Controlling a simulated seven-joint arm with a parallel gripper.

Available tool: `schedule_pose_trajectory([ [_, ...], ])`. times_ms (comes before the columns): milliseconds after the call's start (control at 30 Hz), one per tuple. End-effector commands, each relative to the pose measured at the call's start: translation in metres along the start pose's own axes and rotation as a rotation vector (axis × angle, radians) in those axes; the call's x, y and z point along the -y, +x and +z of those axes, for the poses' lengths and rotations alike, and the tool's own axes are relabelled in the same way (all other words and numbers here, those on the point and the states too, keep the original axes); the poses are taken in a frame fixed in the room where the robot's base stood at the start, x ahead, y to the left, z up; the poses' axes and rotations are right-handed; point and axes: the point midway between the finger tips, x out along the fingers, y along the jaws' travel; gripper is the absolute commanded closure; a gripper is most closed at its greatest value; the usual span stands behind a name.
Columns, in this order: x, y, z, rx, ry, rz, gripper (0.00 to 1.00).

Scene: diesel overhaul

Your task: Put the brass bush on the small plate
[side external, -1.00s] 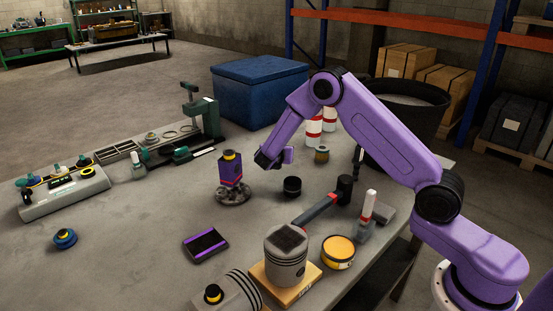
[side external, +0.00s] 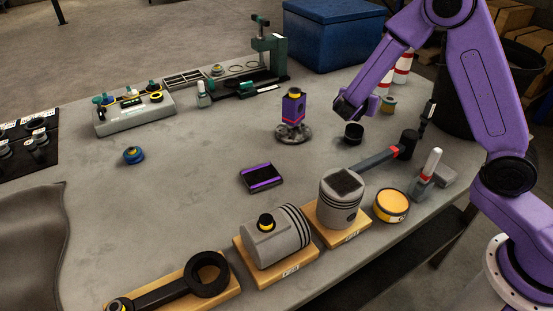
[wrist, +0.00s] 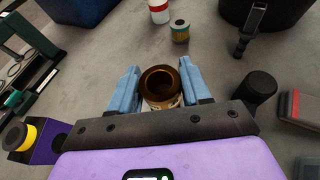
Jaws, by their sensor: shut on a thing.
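In the wrist view the brass bush (wrist: 159,82), a brown-gold ring with a dark bore, sits between the two blue fingers of my gripper (wrist: 160,88). My gripper is shut on it.
A purple block with a yellow top (side external: 293,105) stands on a grey round base left of my gripper. A hammer (side external: 377,158), a piston (side external: 342,200) and a yellow tin (side external: 391,205) are in front. A brass-coloured canister (side external: 388,105) stands behind.

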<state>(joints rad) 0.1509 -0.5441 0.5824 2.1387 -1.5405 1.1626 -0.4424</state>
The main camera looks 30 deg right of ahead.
Motion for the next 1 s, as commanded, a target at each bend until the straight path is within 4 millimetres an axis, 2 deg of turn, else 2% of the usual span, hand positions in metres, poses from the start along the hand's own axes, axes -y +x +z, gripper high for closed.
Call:
schedule_pose_trajectory([
  [33, -0.01, -0.019, -0.005, 0.006, 0.004, 0.007, 0.92],
  [200, -0.029, -0.09, -0.029, 0.013, 0.027, -0.015, 0.92],
  [400, -0.032, -0.17, -0.057, 0.005, 0.034, -0.048, 0.92],
  [500, -0.028, -0.199, -0.068, 0.0, 0.031, -0.063, 0.92],
  [600, -0.025, -0.22, -0.075, -0.004, 0.025, -0.074, 0.92],
  [733, -0.023, -0.232, -0.081, -0.008, 0.022, -0.083, 0.92],
  [867, -0.035, -0.23, -0.087, -0.008, 0.023, -0.088, 0.92],
  [1000, -0.06, -0.221, -0.097, -0.008, 0.023, -0.089, 0.92],
])
